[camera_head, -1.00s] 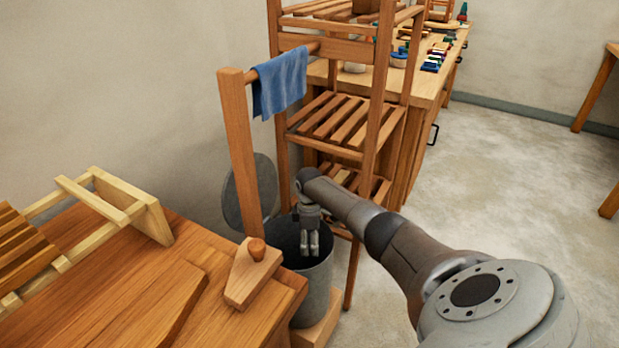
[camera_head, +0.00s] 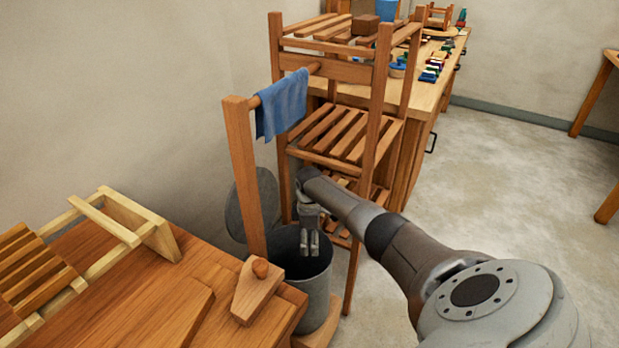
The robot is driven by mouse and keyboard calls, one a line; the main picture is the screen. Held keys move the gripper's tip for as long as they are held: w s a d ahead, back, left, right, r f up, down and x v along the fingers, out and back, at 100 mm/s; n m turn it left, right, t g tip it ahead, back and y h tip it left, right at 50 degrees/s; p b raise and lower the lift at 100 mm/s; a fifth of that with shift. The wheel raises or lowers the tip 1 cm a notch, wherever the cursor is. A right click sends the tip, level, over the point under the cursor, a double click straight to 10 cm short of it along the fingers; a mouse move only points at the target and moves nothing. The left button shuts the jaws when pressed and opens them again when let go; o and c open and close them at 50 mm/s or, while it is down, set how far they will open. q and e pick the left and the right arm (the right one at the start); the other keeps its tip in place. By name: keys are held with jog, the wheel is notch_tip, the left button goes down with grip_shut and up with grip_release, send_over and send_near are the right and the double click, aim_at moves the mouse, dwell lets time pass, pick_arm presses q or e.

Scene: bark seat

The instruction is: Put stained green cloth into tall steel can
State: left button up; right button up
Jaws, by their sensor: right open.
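My right gripper (camera_head: 310,250) points down over the mouth of the can. Its fingers are open, and I see nothing held between them. The can's inside is dark, and I cannot make out anything in it. I see no stained green cloth in this view; the cloth in sight is blue. My left gripper is not in view.
A blue cloth (camera_head: 281,103) hangs on a wooden rail by the post (camera_head: 243,175). A slatted wooden rack (camera_head: 345,135) stands just behind the can. The workbench (camera_head: 130,310) fills the lower left. Open floor (camera_head: 500,180) lies to the right.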

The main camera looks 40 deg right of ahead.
notch_tip(320, 180, up, 12)
dwell(0.6)
